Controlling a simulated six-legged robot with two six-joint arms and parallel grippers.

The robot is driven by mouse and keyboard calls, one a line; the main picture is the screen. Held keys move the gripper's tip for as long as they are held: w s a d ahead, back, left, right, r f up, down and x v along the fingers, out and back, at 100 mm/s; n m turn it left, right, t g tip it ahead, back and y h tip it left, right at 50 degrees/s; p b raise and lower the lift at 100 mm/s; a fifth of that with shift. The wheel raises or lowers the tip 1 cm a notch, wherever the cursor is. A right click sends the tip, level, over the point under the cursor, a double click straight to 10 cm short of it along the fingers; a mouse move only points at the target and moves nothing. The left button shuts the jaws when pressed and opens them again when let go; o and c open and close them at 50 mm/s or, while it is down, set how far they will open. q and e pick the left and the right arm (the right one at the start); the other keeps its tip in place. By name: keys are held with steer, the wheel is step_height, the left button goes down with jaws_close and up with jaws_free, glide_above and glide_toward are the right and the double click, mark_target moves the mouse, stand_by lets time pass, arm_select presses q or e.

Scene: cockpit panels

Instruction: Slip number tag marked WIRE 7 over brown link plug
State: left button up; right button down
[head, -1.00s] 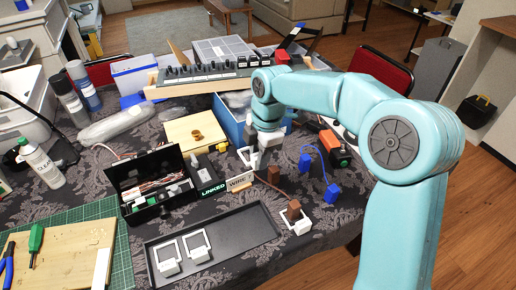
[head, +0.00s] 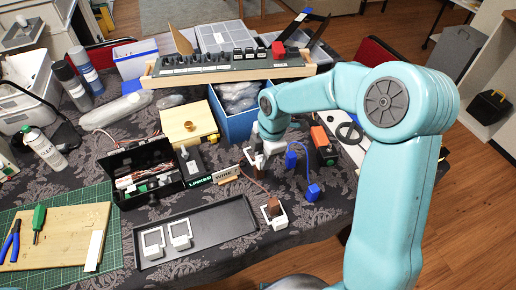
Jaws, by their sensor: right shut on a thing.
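My right gripper (head: 262,151) is low over the cloth, shut on a white square number tag (head: 252,160); its marking cannot be read. A brown link plug (head: 272,207) stands nearer the front with another white tag (head: 279,220) around its base. A brown wire (head: 256,183) runs from it back toward my right gripper. The link's other brown plug is hidden at or behind the gripper, so I cannot tell whether the held tag is around it or beside it. Two more white tags (head: 180,236) lie in the black tray (head: 222,222). My left gripper is not in view.
A blue link (head: 312,192) stands right of the brown one. Signs reading LINKED and WIRE (head: 226,175) are left of the gripper. A black open box (head: 140,170), a blue bin (head: 238,120) and an orange-and-black device (head: 322,143) stand around. The tray's right part is empty.

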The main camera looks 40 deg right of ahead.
steer(key=shift+s+d+r, duration=0.2)
steer(key=shift+d+r, duration=0.05)
steer(key=shift+f, duration=0.1)
steer(key=shift+w+f+b, duration=0.15)
steer(key=shift+f+b, duration=0.45)
steer(key=shift+f, duration=0.15)
steer(key=shift+f+b, duration=0.65)
steer(key=shift+f, duration=0.1)
steer(key=shift+f+b, duration=0.4)
steer(key=shift+f, duration=0.2)
arm_select(q)
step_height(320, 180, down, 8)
steer(key=b, duration=0.5)
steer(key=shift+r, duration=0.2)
arm_select(e)
steer(key=shift+f, duration=3.2)
steer(key=c, duration=0.8)
jaws_free()
